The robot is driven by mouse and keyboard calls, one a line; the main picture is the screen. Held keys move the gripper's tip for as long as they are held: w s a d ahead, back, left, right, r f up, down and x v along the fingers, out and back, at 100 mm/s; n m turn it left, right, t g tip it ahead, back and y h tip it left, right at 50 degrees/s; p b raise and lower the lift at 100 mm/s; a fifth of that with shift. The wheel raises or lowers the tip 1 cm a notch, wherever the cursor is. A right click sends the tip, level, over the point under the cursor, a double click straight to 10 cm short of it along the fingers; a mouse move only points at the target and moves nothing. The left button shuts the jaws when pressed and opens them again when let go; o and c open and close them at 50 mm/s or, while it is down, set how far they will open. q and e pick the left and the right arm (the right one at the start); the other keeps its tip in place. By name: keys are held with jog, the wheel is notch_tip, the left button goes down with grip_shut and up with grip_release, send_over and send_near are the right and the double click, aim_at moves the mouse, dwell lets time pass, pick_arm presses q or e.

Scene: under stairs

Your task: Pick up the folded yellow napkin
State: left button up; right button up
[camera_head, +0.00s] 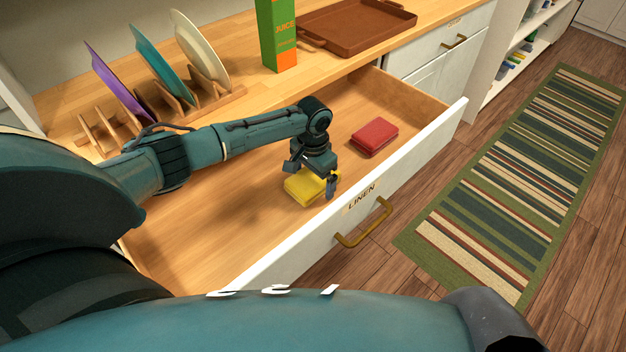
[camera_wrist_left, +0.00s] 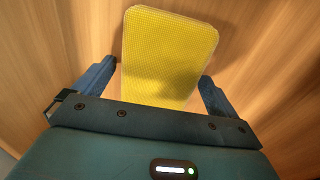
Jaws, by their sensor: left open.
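The folded yellow napkin (camera_head: 304,188) lies in the open drawer labelled "LINEN" (camera_head: 362,197), near its front wall. My left gripper (camera_head: 316,185) is directly above the napkin, pointing down, and hides part of it. In the left wrist view the napkin (camera_wrist_left: 168,55) lies between the two spread fingers of my left gripper (camera_wrist_left: 157,88), with a finger on each side. The jaws are open. I cannot tell whether the fingers touch the napkin. My right gripper is not in view.
A folded red napkin (camera_head: 374,137) lies in the same drawer, farther right. The counter holds a plate rack (camera_head: 190,108) with plates, a juice carton (camera_head: 277,40) and a brown tray (camera_head: 356,30). The drawer's front wall (camera_head: 425,140) stands close to my gripper. A striped rug (camera_head: 530,170) covers the floor.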

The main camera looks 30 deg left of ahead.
aim_at(313, 175)
pick_arm(q)
jog(key=c, duration=1.1)
jog(key=shift+o, duration=0.2)
notch_tip(313, 175, up, 10)
jog(key=shift+r+p, duration=0.1)
jog(key=shift+p, duration=0.45)
